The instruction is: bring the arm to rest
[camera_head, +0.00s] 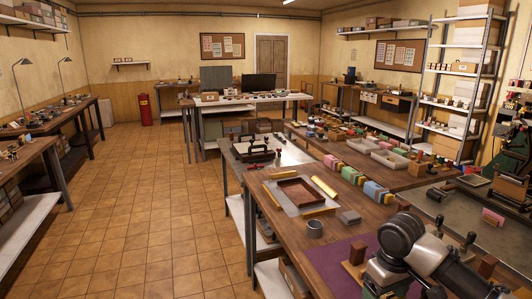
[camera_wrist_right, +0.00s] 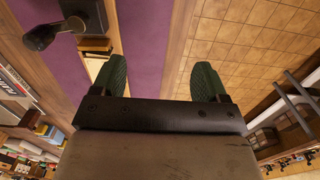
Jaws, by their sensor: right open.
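My right gripper (camera_wrist_right: 161,66) shows in the right wrist view. Its two dark green ribbed fingers stand wide apart with nothing between them. Behind the gap lie a purple mat (camera_wrist_right: 142,40), a wooden table edge and tiled floor, apart from the fingers. My left gripper is in neither view.
The wooden bench (camera_head: 295,235) holds the purple mat, a tray (camera_head: 299,193), a grey cup (camera_head: 314,229) and coloured boxes (camera_head: 375,191). A black lever (camera_wrist_right: 42,36) is near the left finger in the wrist view. The tiled floor (camera_head: 150,220) is clear.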

